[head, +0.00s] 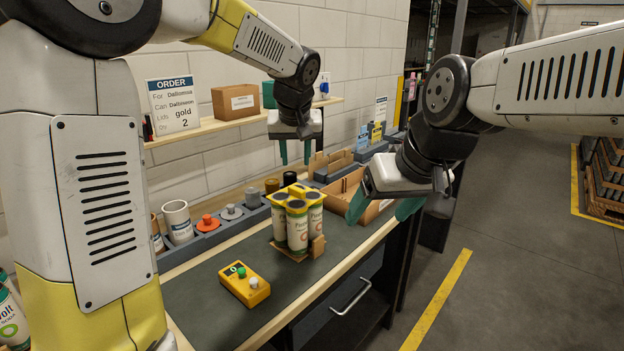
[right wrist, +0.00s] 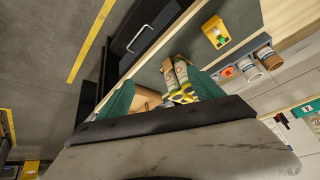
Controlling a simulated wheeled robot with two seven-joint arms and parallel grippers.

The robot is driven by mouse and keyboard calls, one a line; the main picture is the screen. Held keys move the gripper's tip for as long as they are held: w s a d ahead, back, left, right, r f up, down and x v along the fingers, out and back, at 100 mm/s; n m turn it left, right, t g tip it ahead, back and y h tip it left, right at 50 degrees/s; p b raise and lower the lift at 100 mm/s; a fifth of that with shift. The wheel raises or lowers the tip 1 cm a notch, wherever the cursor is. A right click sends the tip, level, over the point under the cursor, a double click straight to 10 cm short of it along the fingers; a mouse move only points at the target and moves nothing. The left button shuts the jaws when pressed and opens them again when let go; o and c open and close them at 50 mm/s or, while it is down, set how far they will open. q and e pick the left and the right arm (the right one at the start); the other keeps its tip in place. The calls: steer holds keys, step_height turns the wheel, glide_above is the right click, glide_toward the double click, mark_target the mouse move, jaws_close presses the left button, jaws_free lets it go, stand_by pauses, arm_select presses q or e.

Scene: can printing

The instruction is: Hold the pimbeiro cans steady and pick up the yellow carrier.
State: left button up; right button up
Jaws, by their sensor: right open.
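Several pimbeiro cans (head: 298,231) with white labels and dark tops stand grouped upright on a brown cardboard base (head: 289,252) on the dark work mat. The yellow carrier (head: 291,190) sits around their tops. My left gripper (head: 295,158) hangs above and behind the cans, fingers pointing down, open and empty. My right gripper (head: 383,210) is to the right of the cans, apart from them, its green fingers spread and empty. In the right wrist view, the cans (right wrist: 181,82) show beyond the spread fingers. The far sides of the cans are hidden.
A yellow button box (head: 245,284) lies on the mat in front. Grey holders with an orange lid (head: 208,223) and cups (head: 178,220) line the wall side. An open cardboard tray (head: 345,191) is behind the cans. A shelf with an order sheet (head: 173,103) runs above.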

steer(key=w+a+n+g, duration=0.15)
steer(key=w+n, duration=0.25)
steer(key=w, duration=0.4)
steer(key=n+g, duration=0.3)
steer(key=n, duration=0.4)
glide_toward(326, 196)
steer(key=s+f, duration=0.2)
steer(key=s, duration=0.4)
steer(key=w+f+n, duration=0.1)
steer(key=w+f, duration=0.1)
steer(key=w+a+f+n+y, duration=0.1)
steer(key=w+f+n, duration=0.1)
steer(key=w+f+n+g+y, duration=0.1)
steer(key=w+f, duration=0.1)
steer(key=w, duration=0.1)
steer(key=shift+w+a+f, duration=0.1)
steer(key=shift+a+f, duration=0.05)
steer(key=shift+f, duration=0.25)
steer(key=shift+w+a+f+n+y, duration=0.2)
steer(key=shift+w+f+n+y, duration=0.1)
steer(key=shift+f+n, duration=0.2)
steer(key=x, duration=0.7)
steer(key=shift+s+f, duration=0.15)
steer(key=shift+s, duration=0.05)
steer(key=shift+c, duration=0.3)
steer(key=c, duration=1.4)
